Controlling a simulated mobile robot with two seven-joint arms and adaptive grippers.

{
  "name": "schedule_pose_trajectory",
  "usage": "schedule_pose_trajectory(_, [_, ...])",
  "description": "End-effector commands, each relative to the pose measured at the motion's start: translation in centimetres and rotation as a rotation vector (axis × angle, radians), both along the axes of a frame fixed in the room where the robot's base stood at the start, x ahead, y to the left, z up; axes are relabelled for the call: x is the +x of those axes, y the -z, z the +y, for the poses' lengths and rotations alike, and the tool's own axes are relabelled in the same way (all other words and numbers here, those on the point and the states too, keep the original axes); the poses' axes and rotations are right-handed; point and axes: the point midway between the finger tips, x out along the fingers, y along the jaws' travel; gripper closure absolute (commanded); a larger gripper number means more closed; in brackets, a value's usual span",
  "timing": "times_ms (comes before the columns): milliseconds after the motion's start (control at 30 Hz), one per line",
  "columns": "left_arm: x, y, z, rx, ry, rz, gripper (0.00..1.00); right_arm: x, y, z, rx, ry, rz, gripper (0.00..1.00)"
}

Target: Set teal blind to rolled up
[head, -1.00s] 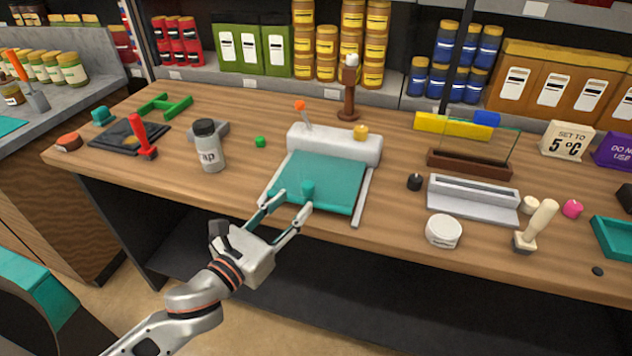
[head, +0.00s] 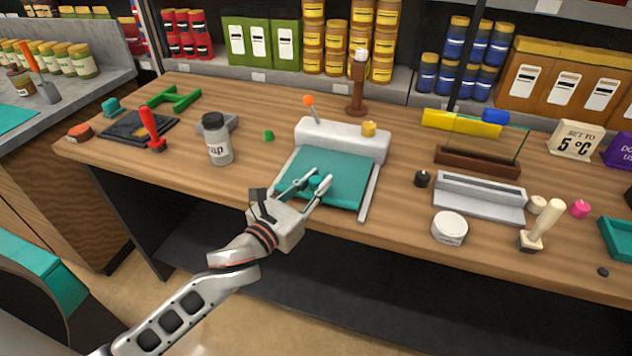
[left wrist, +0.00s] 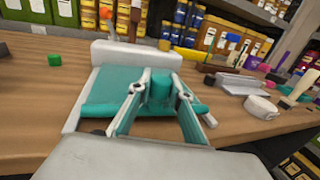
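The teal blind (head: 336,170) is a flat sheet spread between two light rails in front of a white housing (head: 343,139) on the workbench. A teal knob (head: 315,183) stands up near the sheet's front edge. My left gripper (head: 317,184) is over that front part, open, with one finger on each side of the knob. In the left wrist view the blind (left wrist: 112,90) lies behind the fingers, and the knob (left wrist: 160,86) stands between them with room on its sides. Whether a finger touches it is unclear. My right gripper is not in view.
An orange-tipped lever (head: 311,108) and a yellow knob (head: 369,128) are on the housing. A capped jar (head: 217,142) stands to the left. A black knob (head: 422,178), a grey slotted block (head: 480,200) and a white round tub (head: 449,228) are to the right.

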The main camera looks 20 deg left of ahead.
Motion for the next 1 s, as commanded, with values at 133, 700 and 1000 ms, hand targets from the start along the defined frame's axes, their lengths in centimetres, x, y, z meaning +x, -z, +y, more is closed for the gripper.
schedule_pose_trajectory(133, [0.0, 0.0, 0.0, 0.0, 0.0, 0.0, 1.0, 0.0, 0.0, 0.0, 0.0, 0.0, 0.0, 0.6])
schedule_pose_trajectory(700, [9.3, -0.2, -0.4, 0.001, 0.001, -0.002, 1.0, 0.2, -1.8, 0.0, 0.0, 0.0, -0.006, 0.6])
schedule_pose_trajectory(1000, [12.9, 0.0, -0.5, 0.0, 0.002, -0.001, 1.0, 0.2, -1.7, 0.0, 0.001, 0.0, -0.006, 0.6])
